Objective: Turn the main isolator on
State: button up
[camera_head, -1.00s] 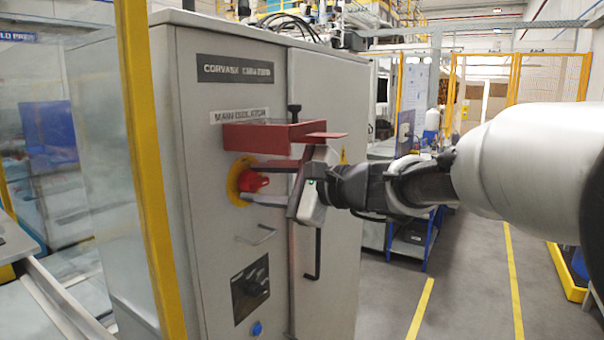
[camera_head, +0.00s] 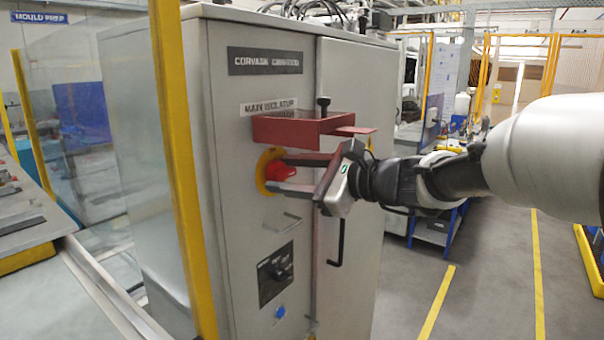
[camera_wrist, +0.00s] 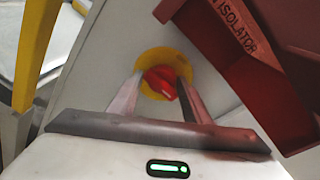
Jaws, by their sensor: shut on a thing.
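The main isolator's red rotary knob (camera_head: 281,172) sits on a yellow round plate (camera_head: 264,168) on the grey cabinet's front, below the "MAIN ISOLATOR" label (camera_head: 269,106). My gripper (camera_head: 284,173) reaches in from the right with its two fingers around the knob, one above and one below. In the wrist view, the knob (camera_wrist: 160,83) lies between the fingertips, and my gripper (camera_wrist: 161,88) is shut on it. The knob's handle looks tilted there. The knob's position markings cannot be read.
A dark red guard (camera_head: 290,128) projects from the cabinet (camera_head: 225,200) just above my gripper; it fills the upper right in the wrist view (camera_wrist: 240,50). A yellow post (camera_head: 172,130) with a clear panel stands at left.

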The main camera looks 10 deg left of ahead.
jog(key=shift+w+d+r, duration=0.3)
jog(key=o, duration=0.8)
jog(key=shift+f, duration=0.1)
jog(key=shift+s+f, duration=0.15)
jog(key=v, duration=1.7)
jog(key=shift+s+d, duration=0.1)
